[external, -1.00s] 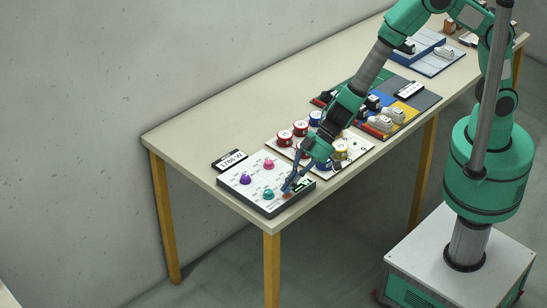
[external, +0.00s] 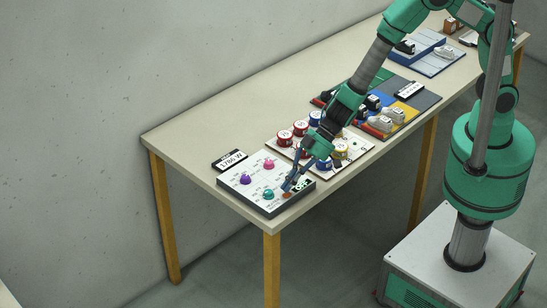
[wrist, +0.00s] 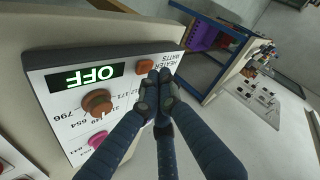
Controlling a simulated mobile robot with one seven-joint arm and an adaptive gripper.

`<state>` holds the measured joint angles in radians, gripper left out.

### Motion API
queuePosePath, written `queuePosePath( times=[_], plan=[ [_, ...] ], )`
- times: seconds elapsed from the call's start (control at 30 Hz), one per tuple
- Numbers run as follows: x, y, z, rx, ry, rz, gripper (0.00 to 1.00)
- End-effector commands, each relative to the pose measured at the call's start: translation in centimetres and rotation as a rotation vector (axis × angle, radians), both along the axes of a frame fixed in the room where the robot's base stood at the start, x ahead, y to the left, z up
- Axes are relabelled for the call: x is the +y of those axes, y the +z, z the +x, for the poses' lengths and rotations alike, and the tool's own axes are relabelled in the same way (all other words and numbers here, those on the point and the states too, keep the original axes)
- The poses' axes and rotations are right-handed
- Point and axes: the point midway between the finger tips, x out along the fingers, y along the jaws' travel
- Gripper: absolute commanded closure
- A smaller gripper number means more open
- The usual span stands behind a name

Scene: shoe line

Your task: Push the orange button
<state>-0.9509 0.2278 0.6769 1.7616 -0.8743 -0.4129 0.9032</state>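The orange button (wrist: 144,67) is a small rounded square on a white control panel (wrist: 60,80) in the wrist view, beside a lit display (wrist: 87,77) reading OFF. My gripper (wrist: 155,88) has its dark fingertips together, empty, just to the right of the button in the picture; I cannot tell whether they touch it. In the external view my gripper (external: 287,188) points down at the front right part of the panel (external: 238,189), where an orange spot (external: 287,194) shows by the fingertips.
The panel also bears a purple knob (external: 245,179), a pink knob (external: 268,164) and a teal knob (external: 268,194). A board with red and blue spools (external: 285,137) lies to the right. The table's left end (external: 180,135) is clear.

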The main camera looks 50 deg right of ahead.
Motion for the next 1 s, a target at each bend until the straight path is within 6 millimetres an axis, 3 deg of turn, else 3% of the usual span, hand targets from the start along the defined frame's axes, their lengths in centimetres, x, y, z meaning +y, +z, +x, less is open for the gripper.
queuePosePath(
  times=[0.43,1.0],
  plan=[
    [0.0,0.2,0.0,0.001,-0.001,0.000,1.00],
    [0.0,3.8,0.0,0.001,0.000,-0.001,1.00]
  ],
)
